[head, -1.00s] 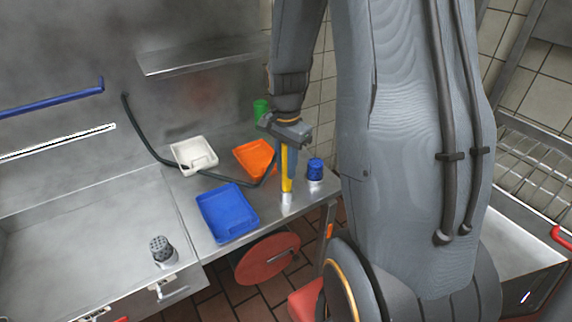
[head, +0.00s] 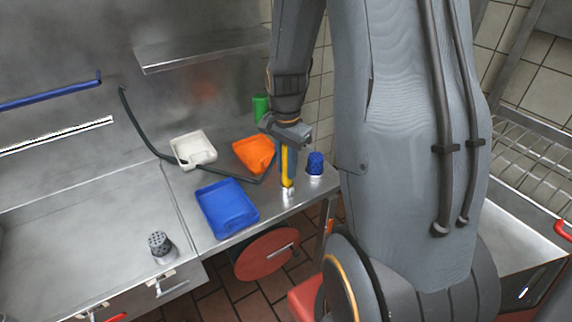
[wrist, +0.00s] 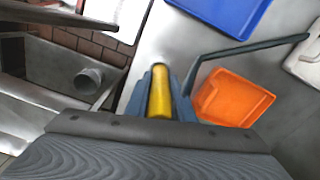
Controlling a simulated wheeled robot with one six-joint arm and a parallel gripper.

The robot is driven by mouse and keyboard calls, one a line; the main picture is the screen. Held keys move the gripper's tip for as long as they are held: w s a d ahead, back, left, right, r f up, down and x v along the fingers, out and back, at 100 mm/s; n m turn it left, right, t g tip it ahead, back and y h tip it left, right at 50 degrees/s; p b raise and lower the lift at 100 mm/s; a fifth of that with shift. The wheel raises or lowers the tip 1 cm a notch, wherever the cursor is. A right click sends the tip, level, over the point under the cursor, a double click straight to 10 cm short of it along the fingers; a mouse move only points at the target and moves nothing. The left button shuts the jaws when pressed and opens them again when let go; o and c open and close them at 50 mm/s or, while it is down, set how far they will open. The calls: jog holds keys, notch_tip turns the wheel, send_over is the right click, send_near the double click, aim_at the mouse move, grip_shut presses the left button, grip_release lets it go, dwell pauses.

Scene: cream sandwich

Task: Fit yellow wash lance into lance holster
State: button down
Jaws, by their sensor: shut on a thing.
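The yellow wash lance (head: 285,164) stands about upright in my gripper (head: 290,148), above the right end of the steel counter. The lance (wrist: 160,92) also shows in the wrist view, between the blue-grey fingers of my gripper (wrist: 161,100), which are shut on it. A short silver cylinder, which looks like the lance holster (head: 288,193), stands on the counter directly under the lance. The lance's lower end meets its top; I cannot tell how deep it sits inside. A dark hose (head: 150,145) runs from the wall towards the lance.
A blue tray (head: 226,208), an orange tray (head: 253,154) and a white tray (head: 193,149) lie left of the lance. A blue-topped container (head: 315,163) stands close on its right, a green one (head: 261,107) behind. A perforated canister (head: 160,246) stands farther left.

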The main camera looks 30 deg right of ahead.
aim_at(286, 148)
jog(key=shift+f+b, duration=0.4)
jog(key=shift+f, duration=0.4)
jog(key=c, duration=1.4)
grip_release()
jog(key=shift+c, duration=0.2)
jog(key=shift+r, duration=0.1)
jog(key=shift+r+b, duration=0.85)
jog(key=shift+r, duration=3)
jog(key=s+a+f+n+b, duration=0.1)
jog(key=s+a+f+n, duration=0.1)
jog(key=a+n, duration=0.4)
jog(key=s+a+f+n+t+b, duration=0.1)
jog(key=s+a+f+n, duration=0.1)
jog(key=s+a+n, duration=0.3)
jog(key=a+n, duration=0.1)
jog(key=n, duration=0.2)
jog(key=shift+s+a+n, duration=0.25)
jog(key=shift+a+n, duration=0.05)
